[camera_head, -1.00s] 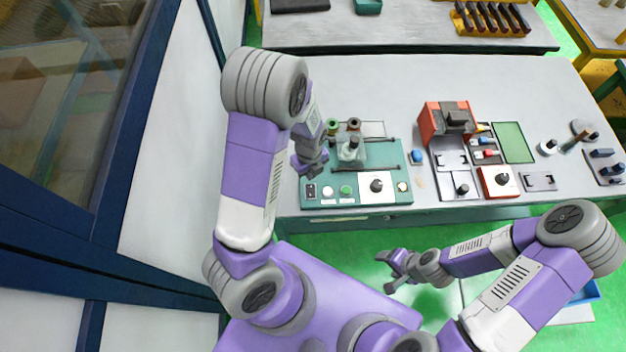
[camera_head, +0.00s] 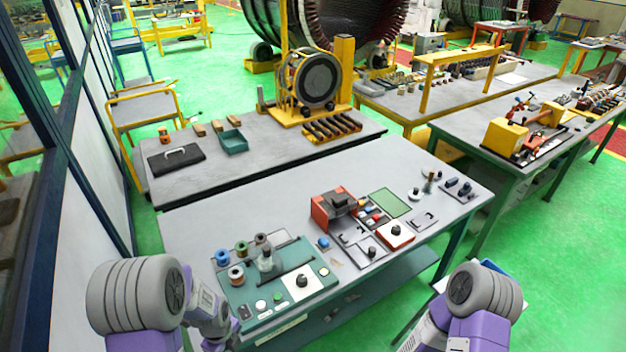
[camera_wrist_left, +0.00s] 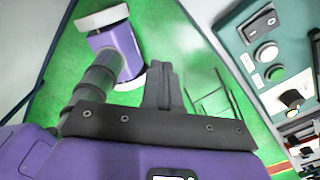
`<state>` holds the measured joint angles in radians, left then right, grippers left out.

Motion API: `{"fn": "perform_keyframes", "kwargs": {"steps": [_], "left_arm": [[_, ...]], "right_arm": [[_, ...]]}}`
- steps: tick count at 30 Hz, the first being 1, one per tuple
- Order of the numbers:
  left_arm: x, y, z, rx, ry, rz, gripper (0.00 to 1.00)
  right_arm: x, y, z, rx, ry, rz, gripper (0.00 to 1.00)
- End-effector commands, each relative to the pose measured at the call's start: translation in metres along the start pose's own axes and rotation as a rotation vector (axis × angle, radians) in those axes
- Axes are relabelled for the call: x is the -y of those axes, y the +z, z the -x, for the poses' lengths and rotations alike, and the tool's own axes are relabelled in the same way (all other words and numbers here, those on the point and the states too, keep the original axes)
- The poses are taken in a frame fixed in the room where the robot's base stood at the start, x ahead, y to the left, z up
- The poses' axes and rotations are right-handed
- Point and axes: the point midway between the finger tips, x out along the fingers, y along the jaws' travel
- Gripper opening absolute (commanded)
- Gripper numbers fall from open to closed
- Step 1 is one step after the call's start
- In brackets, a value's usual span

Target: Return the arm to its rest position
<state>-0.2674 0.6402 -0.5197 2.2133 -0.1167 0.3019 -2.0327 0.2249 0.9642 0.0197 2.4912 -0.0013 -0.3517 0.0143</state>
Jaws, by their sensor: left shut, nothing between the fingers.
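My left arm comes in at the lower left of the head view. Its gripper (camera_head: 214,343) is at the bottom edge, beside the front left corner of the teal winding panel (camera_head: 262,300), and is only partly in view. In the left wrist view the left gripper's fingers (camera_wrist_left: 162,85) are together, with nothing between them, over the green floor. The panel (camera_wrist_left: 235,20) is to their right, apart from them. My right arm (camera_head: 470,300) shows at the lower right; its gripper is out of view.
The grey workbench (camera_head: 200,222) carries the panel, spools, a red-and-black device (camera_head: 335,208) and small trays. Behind it, another table (camera_head: 270,160) holds a black case (camera_head: 175,157) and a teal bin (camera_head: 233,142). A wall with dark blue frames (camera_head: 95,190) stands close on the left.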

Motion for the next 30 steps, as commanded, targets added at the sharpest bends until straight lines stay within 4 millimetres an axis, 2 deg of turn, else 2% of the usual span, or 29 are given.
{"fn": "perform_keyframes", "kwargs": {"steps": [1,8,14,18,24,30], "left_arm": [[-0.002,-0.004,-0.013,-0.008,0.002,0.048,0.0],[-0.008,-0.021,-0.051,-0.044,-0.005,0.308,0.0],[-0.017,-0.043,-0.097,-0.096,0.001,0.634,0.0],[-0.026,-0.069,-0.141,-0.156,0.022,0.984,0.0],[-0.038,-0.11,-0.194,-0.251,0.088,1.526,0.0],[-0.045,-0.141,-0.226,-0.329,0.178,1.973,0.0]], "right_arm": [[-0.003,-0.001,-0.007,-0.001,0.0,0.0,0.67],[-0.009,-0.002,-0.023,-0.002,0.0,0.0,0.67],[-0.016,-0.002,-0.044,0.0,0.0,0.0,0.67],[-0.025,-0.003,-0.066,0.0,0.0,0.0,0.67],[-0.036,-0.005,-0.097,-0.001,0.0,0.0,0.67],[-0.044,-0.005,-0.118,0.0,0.0,0.0,0.67]]}}
